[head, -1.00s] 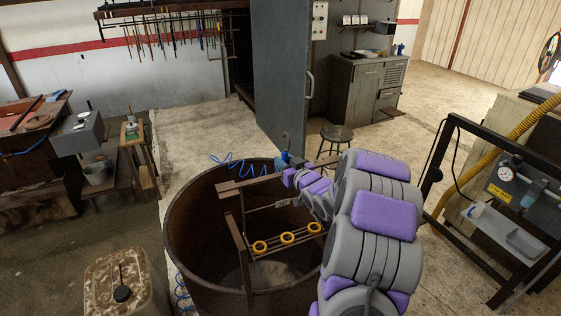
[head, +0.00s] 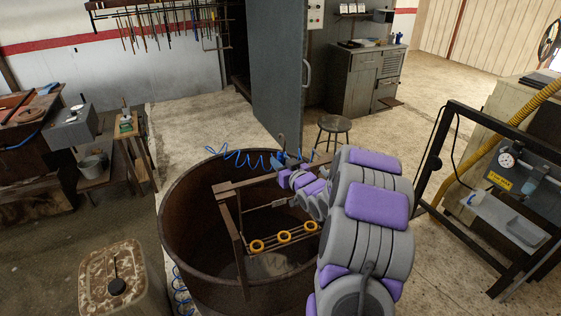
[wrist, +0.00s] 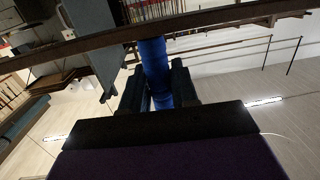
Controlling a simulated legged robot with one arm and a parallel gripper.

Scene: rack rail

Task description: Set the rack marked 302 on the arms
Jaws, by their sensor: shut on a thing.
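My gripper (head: 285,178) is over the far side of the round rusty tank, near a brown crossbar (head: 237,185). In the wrist view my gripper (wrist: 158,98) is shut on a blue cylindrical grip (wrist: 153,60), which stands between the jaws. A frame of thin rods with yellow rings (head: 284,236) is inside the tank opening, below the crossbar. A brown upright (head: 232,235) stands at its left. I cannot read the mark 302, and my arm hides the right side of the frame.
The rusty tank (head: 190,265) has a high rim around the frame. A coiled blue hose (head: 235,155) runs behind it. A speckled can (head: 120,285) stands at the lower left, a stool (head: 334,125) behind, a black metal frame (head: 470,250) at right.

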